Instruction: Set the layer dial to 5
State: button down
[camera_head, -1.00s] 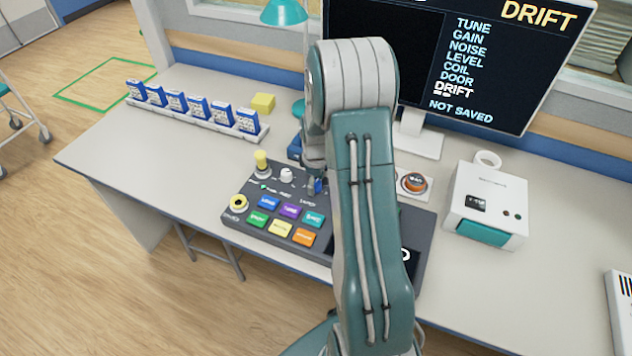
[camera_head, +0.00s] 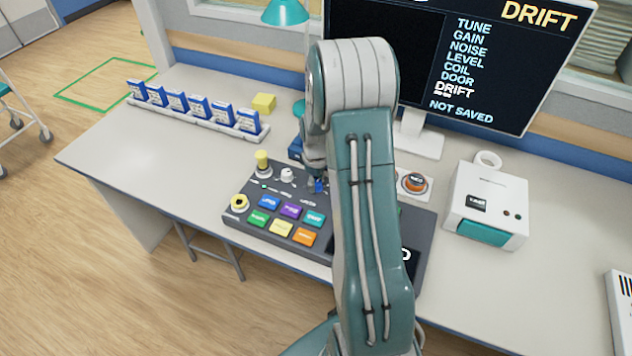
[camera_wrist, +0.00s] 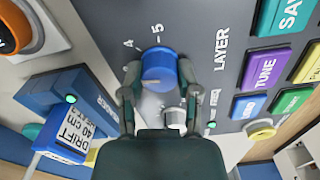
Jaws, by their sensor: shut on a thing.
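The layer dial is a blue knob (camera_wrist: 158,66) on the dark grey control panel (camera_head: 252,181), beside the printed word LAYER in the wrist view. The marks 4 and 5 show by the knob's far side; other marks are hidden by the knob and my gripper. I cannot tell for sure which number the knob points to. My gripper (camera_wrist: 160,74) is shut on the knob, one finger on each side. In the head view my arm hides much of the panel, and only a bit of the blue knob (camera_head: 319,186) shows below the gripper.
Coloured buttons (camera_head: 281,229), a yellow-topped lever (camera_head: 262,161) and a white knob (camera_head: 287,175) crowd the panel near the dial. The monitor (camera_head: 470,65) reads DRIFT and NOT SAVED.

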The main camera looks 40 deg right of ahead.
jog(key=m, duration=0.4)
jog(key=shift+f+m, duration=0.15)
jog(key=shift+m, duration=0.15)
jog(key=m, duration=0.4)
jog(key=shift+s+m, duration=0.1)
jog(key=shift+m, duration=0.2)
jog(key=m, duration=0.4)
jog(key=shift+m, duration=2.4)
jog(key=shift+c, duration=1.6)
grip_release()
